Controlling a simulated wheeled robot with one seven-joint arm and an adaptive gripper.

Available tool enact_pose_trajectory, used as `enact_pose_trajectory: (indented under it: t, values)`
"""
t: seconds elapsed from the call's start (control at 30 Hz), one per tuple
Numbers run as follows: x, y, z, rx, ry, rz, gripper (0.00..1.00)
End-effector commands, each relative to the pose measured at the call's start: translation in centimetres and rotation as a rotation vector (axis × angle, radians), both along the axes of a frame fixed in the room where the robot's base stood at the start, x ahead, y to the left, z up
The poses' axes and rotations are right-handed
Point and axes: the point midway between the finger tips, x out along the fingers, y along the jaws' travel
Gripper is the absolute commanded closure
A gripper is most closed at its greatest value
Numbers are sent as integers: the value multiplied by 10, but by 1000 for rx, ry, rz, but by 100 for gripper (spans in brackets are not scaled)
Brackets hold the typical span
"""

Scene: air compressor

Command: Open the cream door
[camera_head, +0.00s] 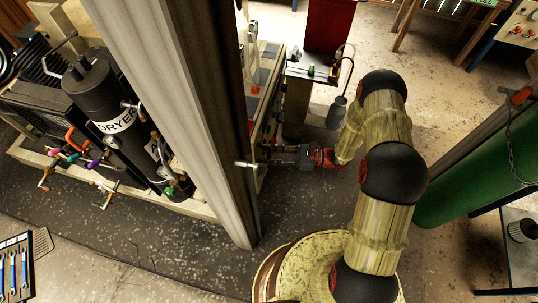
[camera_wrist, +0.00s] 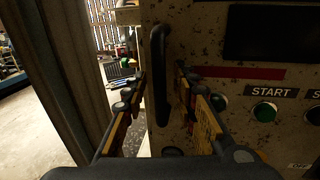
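The cream door (camera_wrist: 210,125) fills the right of the wrist view as a worn, rust-speckled panel. A black upright handle (camera_wrist: 160,75) stands out from it near its left edge. My gripper (camera_wrist: 161,77) is open, one finger on each side of the handle in this view, with gaps visible. I cannot tell how deep the handle sits between the fingers. In the head view my gripper (camera_head: 268,155) points left toward the cream cabinet beside the post; the post hides much of the door, and the handle is not clear there.
A tall grey post (camera_head: 200,110) stands close to my gripper's left and also fills the left of the wrist view (camera_wrist: 62,90). A green START button (camera_wrist: 264,112) is on the panel. A black dryer tank (camera_head: 115,110) and a green cylinder (camera_head: 480,165) flank the area.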

Motion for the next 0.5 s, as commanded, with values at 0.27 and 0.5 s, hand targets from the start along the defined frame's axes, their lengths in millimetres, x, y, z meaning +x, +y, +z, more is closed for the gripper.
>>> enact_pose_trajectory:
  t: [0.27,0.5]
  values:
    - [0,0,0,0,0,0,79]
    - [0,0,0,0,0,0,93]
